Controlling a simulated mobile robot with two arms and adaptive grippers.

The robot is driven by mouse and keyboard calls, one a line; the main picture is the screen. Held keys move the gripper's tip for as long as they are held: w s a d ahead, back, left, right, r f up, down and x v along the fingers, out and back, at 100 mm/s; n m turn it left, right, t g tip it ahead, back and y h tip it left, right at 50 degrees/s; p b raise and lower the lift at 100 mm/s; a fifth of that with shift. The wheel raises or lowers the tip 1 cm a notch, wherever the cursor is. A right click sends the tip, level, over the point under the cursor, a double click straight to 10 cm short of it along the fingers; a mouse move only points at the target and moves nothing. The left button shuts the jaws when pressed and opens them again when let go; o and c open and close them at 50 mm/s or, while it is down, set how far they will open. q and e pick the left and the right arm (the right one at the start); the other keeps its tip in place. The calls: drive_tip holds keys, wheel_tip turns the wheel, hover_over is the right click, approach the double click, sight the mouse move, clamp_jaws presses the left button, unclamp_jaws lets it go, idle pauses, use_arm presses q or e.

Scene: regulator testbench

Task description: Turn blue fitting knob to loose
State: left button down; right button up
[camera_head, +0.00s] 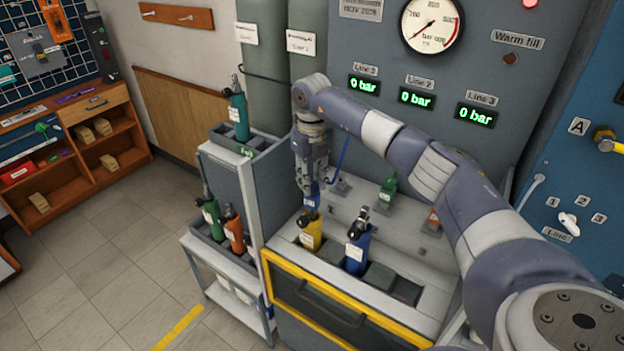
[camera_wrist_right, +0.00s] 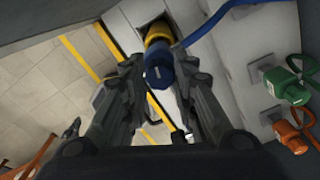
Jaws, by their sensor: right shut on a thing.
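The blue fitting (camera_head: 312,197) with its round knob is under my right gripper (camera_head: 311,178) in the head view. In the right wrist view the blue knob (camera_wrist_right: 159,76) is between the fingertips of my right gripper (camera_wrist_right: 160,84), which is shut on it. A blue hose (camera_wrist_right: 215,20) runs off to the upper right. A yellow part (camera_wrist_right: 157,35) shows right behind the fitting. In the head view the yellow cylinder (camera_head: 310,236) stands just below and in front of it; I cannot tell whether they are joined. My left gripper is not in view.
A blue cylinder (camera_head: 357,251) stands right of the yellow one in the bench. Green (camera_head: 388,189) and orange (camera_head: 433,219) fittings sit on the bench's sloped top. A grey cart (camera_head: 203,259) with several cylinders stands to the left. Line displays (camera_head: 416,97) read 0 bar.

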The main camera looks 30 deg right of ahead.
sight(312, 183)
idle(0.8)
drive_tip(key=o, duration=1.1)
wheel_tip(312, 183, up, 12)
